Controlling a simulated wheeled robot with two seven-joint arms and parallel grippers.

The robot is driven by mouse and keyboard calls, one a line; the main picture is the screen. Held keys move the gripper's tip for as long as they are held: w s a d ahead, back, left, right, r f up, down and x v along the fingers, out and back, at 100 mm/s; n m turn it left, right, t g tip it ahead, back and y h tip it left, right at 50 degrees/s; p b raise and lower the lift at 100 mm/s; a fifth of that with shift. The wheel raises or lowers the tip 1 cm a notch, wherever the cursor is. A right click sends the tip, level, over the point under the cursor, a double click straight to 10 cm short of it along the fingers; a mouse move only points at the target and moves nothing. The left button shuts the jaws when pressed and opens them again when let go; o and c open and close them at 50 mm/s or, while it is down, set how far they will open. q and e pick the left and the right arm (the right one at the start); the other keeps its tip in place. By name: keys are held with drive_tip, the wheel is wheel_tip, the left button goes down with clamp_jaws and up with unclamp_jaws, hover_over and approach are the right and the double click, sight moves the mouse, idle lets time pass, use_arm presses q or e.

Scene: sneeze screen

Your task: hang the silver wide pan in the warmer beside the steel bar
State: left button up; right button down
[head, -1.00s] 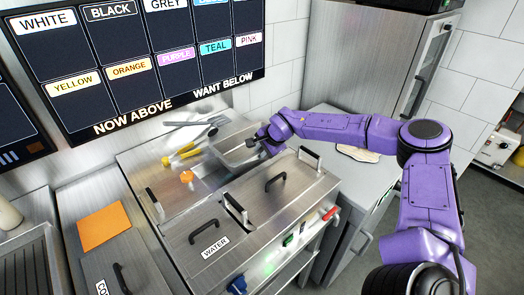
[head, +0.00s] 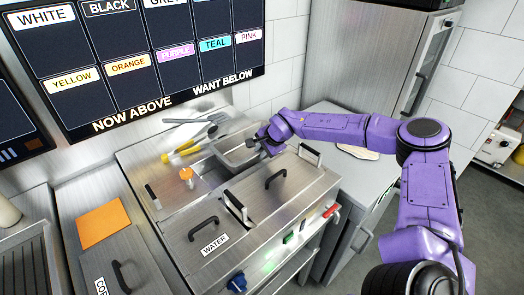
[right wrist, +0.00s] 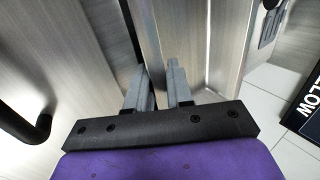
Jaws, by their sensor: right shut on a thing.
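The silver wide pan (head: 238,154) is at the back of the steel warmer (head: 262,208), over or in its opening; I cannot tell whether its rim rests on the warmer. My right gripper (head: 268,146) is shut on the pan's right edge. In the right wrist view the two fingers (right wrist: 158,88) pinch a thin steel wall (right wrist: 157,45). I cannot pick out the steel bar with certainty among the shiny edges around the opening. My left gripper is not in view.
Lids with black handles (head: 275,180) cover the warmer's front, one marked WATER. An orange-topped item (head: 187,174), a yellow-handled tool (head: 182,152) and grey utensils (head: 200,121) lie left of and behind the pan. A menu board (head: 150,60) hangs behind.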

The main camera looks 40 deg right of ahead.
drive_tip(key=shift+f, duration=0.3)
drive_tip(key=c, duration=0.9)
unclamp_jaws()
drive_tip(key=shift+s+f, duration=0.2)
drive_tip(key=shift+f, duration=0.05)
drive_tip(key=shift+s+r+p, duration=0.25)
drive_tip(key=shift+r+p, duration=0.4)
drive_tip(key=shift+r, duration=0.05)
drive_tip(key=shift+p+v, duration=0.95)
drive_tip(key=shift+v, duration=0.05)
drive_tip(key=shift+s+r+p, duration=0.25)
drive_tip(key=shift+r+p, duration=0.45)
drive_tip(key=shift+p, duration=0.2)
drive_tip(key=shift+p+v, duration=1.15)
drive_tip(key=shift+p, duration=0.1)
drive_tip(key=shift+s, duration=0.1)
drive_tip(key=shift+f, duration=0.1)
